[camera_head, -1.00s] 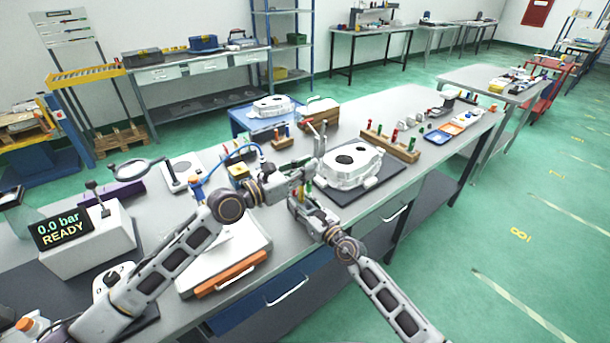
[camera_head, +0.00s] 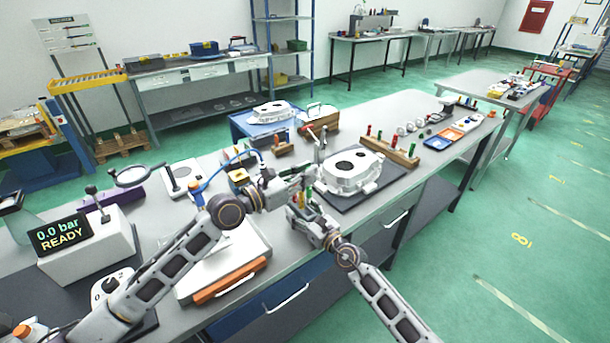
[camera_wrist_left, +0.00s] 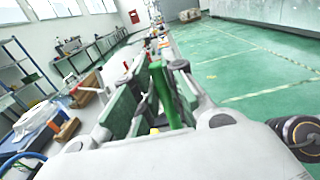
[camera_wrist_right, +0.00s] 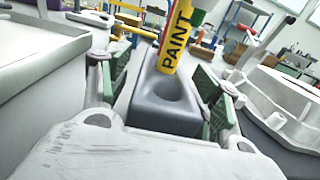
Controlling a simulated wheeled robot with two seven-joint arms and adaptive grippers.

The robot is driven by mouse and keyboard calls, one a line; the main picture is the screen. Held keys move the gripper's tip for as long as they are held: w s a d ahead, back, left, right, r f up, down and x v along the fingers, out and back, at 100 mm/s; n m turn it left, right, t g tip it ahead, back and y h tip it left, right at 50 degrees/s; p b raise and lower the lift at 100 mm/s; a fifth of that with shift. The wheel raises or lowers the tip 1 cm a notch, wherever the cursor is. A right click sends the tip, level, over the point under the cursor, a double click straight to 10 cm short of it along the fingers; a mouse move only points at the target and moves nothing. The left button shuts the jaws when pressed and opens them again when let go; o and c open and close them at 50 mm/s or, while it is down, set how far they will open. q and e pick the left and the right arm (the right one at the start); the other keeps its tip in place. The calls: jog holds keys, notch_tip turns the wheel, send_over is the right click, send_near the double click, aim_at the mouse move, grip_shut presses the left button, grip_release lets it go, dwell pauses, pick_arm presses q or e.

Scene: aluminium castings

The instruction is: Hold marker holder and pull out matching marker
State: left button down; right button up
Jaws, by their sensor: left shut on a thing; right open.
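A yellow marker (camera_wrist_right: 178,38) lettered PAINT, with green at its top, stands tilted at the grey marker holder (camera_wrist_right: 150,98) in the right wrist view. A round hole in the holder shows in front of its lower end; whether that end is inside the holder I cannot tell. My right gripper (camera_wrist_right: 168,100) is open, with a pad on each side of the holder. My left gripper (camera_head: 312,174) is above the right gripper (camera_head: 302,206) in the head view. It is shut on a green marker part (camera_wrist_left: 166,95), upright between its pads in the left wrist view.
A pale casting (camera_head: 352,170) on a dark mat stands close to the right of both grippers. A wooden rack (camera_head: 390,150) with coloured pieces is behind it. A light case with an orange handle (camera_head: 230,280) lies at the front left. Coloured trays (camera_head: 455,133) are farther right.

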jog(key=shift+s+d, duration=0.1)
jog(key=v, duration=1.1)
jog(key=shift+s+d, duration=0.2)
jog(key=shift+s, duration=0.1)
dwell(0.4)
dwell(0.3)
